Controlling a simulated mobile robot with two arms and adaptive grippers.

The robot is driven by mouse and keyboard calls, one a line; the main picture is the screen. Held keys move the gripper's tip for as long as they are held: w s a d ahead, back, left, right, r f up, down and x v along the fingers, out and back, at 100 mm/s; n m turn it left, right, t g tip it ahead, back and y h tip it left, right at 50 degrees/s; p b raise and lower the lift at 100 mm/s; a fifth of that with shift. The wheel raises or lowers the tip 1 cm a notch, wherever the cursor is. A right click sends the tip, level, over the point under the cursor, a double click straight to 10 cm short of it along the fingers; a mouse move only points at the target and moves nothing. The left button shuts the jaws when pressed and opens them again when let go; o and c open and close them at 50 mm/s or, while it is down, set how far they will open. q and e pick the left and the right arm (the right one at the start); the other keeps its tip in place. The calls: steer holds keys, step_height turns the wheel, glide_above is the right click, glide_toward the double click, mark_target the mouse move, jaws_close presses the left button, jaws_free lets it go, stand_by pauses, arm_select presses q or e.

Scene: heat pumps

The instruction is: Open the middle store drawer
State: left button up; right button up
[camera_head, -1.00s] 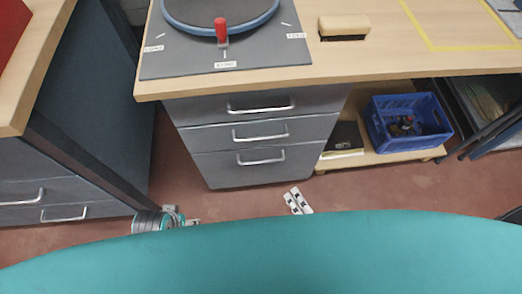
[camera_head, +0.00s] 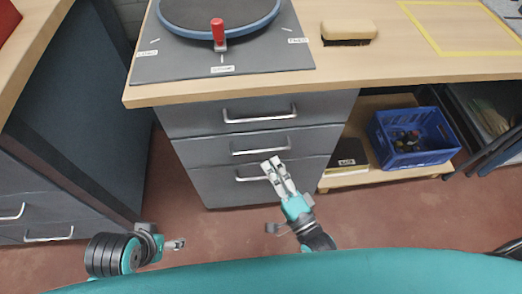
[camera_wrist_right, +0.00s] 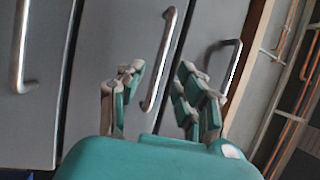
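The grey drawer unit under the bench has three stacked drawers, all looking closed. The middle drawer (camera_head: 215,151) has a silver bar handle (camera_head: 262,147). In the right wrist view the middle handle (camera_wrist_right: 160,60) runs upright, between the two fingers in the picture but beyond them. My right gripper (camera_head: 272,163) is open and empty, in front of the unit; in the head view its fingertips overlap the bottom drawer, just below the middle handle. No contact shows. My left gripper (camera_head: 177,244) is low at the left, away from the unit; its finger gap is unclear.
The top handle (camera_head: 259,116) and bottom handle (camera_head: 250,178) lie close above and below. A blue crate (camera_head: 410,160) stands on a low shelf to the right. Another cabinet (camera_head: 70,125) is at the left. A turntable (camera_head: 190,20) and brush (camera_head: 348,32) are on the bench.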

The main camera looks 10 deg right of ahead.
mark_target(261, 150)
steer(key=x, duration=0.6)
steer(key=shift+w, duration=0.1)
steer(key=shift+c, duration=0.2)
jaws_close()
